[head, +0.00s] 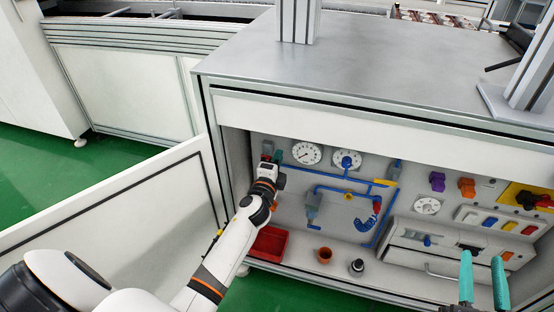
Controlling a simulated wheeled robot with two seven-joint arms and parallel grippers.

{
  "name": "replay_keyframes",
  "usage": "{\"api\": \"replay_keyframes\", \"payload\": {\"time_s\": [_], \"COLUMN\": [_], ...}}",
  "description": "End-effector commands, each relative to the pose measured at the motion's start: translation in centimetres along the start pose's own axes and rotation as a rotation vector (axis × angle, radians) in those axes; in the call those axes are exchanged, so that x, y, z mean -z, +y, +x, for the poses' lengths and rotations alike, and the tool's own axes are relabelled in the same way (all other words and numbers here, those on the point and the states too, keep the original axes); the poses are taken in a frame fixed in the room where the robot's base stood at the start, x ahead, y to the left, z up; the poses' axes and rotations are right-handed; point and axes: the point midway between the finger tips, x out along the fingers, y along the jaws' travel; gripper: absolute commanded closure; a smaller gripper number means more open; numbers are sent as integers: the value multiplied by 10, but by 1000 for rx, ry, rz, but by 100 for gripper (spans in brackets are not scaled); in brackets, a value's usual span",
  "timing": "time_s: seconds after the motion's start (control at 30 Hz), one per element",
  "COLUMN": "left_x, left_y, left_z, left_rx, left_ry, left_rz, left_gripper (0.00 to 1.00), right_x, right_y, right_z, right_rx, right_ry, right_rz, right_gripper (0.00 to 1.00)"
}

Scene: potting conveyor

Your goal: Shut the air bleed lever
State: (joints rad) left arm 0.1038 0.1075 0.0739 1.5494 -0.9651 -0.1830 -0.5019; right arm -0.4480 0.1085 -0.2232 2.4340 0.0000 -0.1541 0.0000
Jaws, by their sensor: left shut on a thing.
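My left gripper (272,158) reaches into the open cabinet at the upper left end of the pipe panel. Its teal fingers are shut on a small part there, beside a grey and red fitting (267,148). The gripper hides most of that part; I take it for the air bleed lever, but its angle cannot be told. Blue pipe (318,172) runs right from this spot. My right gripper (484,278) is at the lower right in front of the cabinet, its two teal fingers apart and nothing between them.
Gauges (307,153), blue valves and a coiled blue hose (367,222) fill the panel. A red bin (268,243), a brown pot (324,255) and a black-topped item (357,267) stand on the cabinet floor. The open door (120,205) stands left of my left arm.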

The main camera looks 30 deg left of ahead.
Motion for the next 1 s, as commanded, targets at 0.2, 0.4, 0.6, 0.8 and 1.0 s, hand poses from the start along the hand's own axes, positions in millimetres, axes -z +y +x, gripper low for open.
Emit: {"api": "replay_keyframes", "payload": {"time_s": [0.2, 0.4, 0.6, 0.8, 1.0], "left_x": [0, 0, 0, 0, 0], "left_y": [-3, -3, -3, -2, -2], "left_z": [0, -1, -1, 0, -2], "left_rx": [3, 3, 3, 2, 1], "left_ry": [-1, -1, -1, 0, 0], "left_rz": [27, 30, 29, 28, 27], "left_gripper": [100, 100, 80, 65, 65], "right_x": [-3, -4, -3, -3, -4], "right_y": [0, 0, 0, 0, 0], "right_z": [0, 0, 0, 0, 0], "right_rx": [-1, -1, -1, -1, 0], "right_ry": [-22, -24, -23, -23, -22], "right_rz": [1, 1, 1, 1, 1], "right_gripper": [65, 65, 65, 65, 65]}}
